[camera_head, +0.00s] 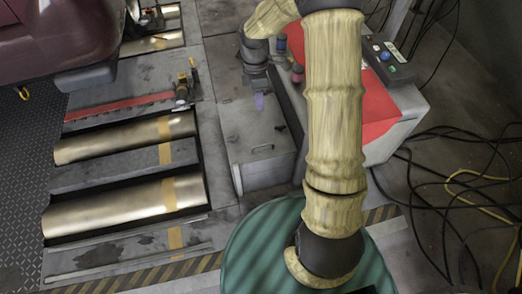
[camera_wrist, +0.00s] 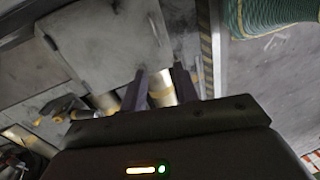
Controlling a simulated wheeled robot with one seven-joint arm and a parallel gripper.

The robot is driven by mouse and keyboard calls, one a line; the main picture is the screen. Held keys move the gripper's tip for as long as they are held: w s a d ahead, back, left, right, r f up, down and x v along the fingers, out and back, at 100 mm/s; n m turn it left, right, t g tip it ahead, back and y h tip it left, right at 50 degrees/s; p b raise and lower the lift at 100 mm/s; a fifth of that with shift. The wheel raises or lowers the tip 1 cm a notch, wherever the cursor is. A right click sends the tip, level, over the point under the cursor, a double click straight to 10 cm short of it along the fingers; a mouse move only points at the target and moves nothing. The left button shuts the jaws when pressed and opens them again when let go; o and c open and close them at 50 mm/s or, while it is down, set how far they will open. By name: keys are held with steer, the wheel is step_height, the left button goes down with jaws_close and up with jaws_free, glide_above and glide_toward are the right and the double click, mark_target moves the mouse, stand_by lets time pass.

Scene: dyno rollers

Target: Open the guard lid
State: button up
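The guard lid (camera_head: 258,128) appears to be the flat grey top of a box beside the rollers, lying level in the head view. A small bar handle (camera_head: 262,148) shows near its front edge. My gripper (camera_head: 259,102) hangs over the far part of the box, beyond the handle.
Brass rollers (camera_head: 125,137) lie left of the box. A red-topped control cabinet (camera_head: 380,105) stands to the right, partly behind my arm. A dark red vehicle (camera_head: 60,35) is at the upper left. Black and yellow cables (camera_head: 465,180) cover the right floor.

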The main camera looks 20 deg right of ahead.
steer(key=f, duration=0.1)
steer(key=f+n+b, duration=0.1)
steer(key=f, duration=0.1)
steer(key=shift+w+d, duration=0.1)
steer(key=shift+w, duration=0.3)
steer(key=shift+f, duration=0.1)
steer(key=b, duration=0.8)
glide_above(261, 149)
step_height(261, 149, down, 17)
steer(key=shift+s+r, duration=0.1)
jaws_close()
